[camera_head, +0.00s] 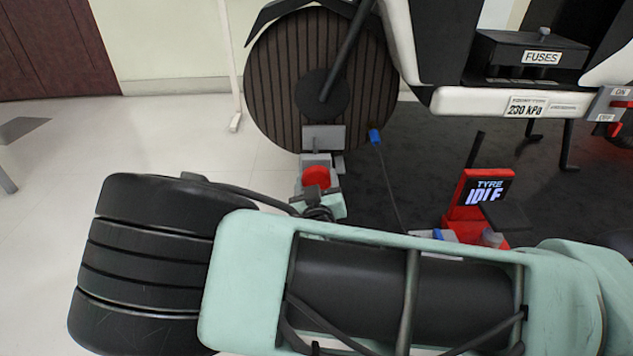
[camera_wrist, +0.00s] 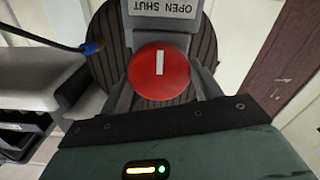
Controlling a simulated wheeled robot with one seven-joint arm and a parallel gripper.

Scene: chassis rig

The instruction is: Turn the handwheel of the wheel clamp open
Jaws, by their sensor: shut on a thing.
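The red round handwheel (camera_wrist: 159,73) fills the middle of the wrist view, with a white mark standing upright on its face. My gripper (camera_wrist: 160,85) has a finger on each side of it and is shut on it. In the head view the handwheel (camera_head: 316,176) shows as a red disc in front of the grey wheel clamp (camera_head: 322,140), and my gripper (camera_head: 318,190) is at it, partly hidden by my own arm. A plate reading OPEN SHUT (camera_wrist: 165,9) sits above the handwheel in the wrist view. The clamp stands at the foot of the large ribbed wheel (camera_head: 275,85).
A red tyre unit (camera_head: 470,212) with a screen reading TYRE IDLE stands to the right. A cable with a blue end (camera_head: 375,136) hangs beside the wheel. A FUSES box (camera_head: 525,58) is on the chassis at upper right.

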